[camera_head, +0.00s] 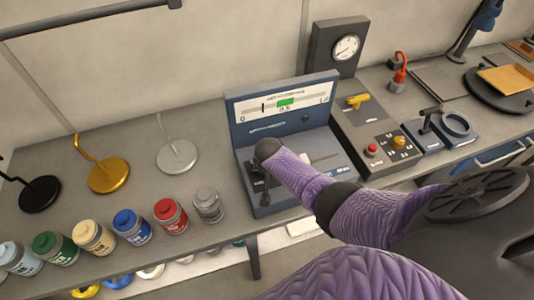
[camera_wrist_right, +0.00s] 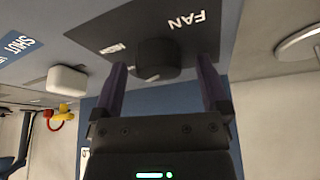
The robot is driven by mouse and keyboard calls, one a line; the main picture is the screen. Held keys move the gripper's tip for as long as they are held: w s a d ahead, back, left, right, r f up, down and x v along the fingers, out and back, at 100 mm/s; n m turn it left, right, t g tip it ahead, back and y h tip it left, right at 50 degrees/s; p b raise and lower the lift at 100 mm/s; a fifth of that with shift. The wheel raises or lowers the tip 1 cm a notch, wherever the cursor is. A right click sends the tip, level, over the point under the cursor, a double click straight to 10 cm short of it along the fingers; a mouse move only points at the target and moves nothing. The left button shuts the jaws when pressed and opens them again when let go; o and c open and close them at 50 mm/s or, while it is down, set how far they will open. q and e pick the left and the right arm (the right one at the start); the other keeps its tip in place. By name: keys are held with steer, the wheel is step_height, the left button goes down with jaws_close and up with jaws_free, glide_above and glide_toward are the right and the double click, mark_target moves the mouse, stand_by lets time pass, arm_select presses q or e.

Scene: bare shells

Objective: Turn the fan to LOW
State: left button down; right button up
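The fan control is a black knob (camera_wrist_right: 157,58) on a dark plate marked FAN (camera_wrist_right: 190,38), seen upside down in the right wrist view. A smaller white label beside the knob is too blurred to read. My right gripper (camera_wrist_right: 164,82) is open, its two fingers apart on either side of the knob with visible gaps. I cannot tell how deep the fingers reach. In the head view the right gripper (camera_head: 262,186) is over the left part of the blue device (camera_head: 240,105), and my purple arm hides the knob. My left gripper is not in view.
A white knob (camera_wrist_right: 68,80) stands near a SHUT label (camera_wrist_right: 18,52) on the same device. A grey can (camera_head: 208,205) and a silver stand (camera_head: 177,157) are close on the left. A box with red and yellow buttons (camera_head: 385,148) is on the right.

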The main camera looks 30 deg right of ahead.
steer(key=p+v, duration=0.6)
steer(key=v, duration=0.4)
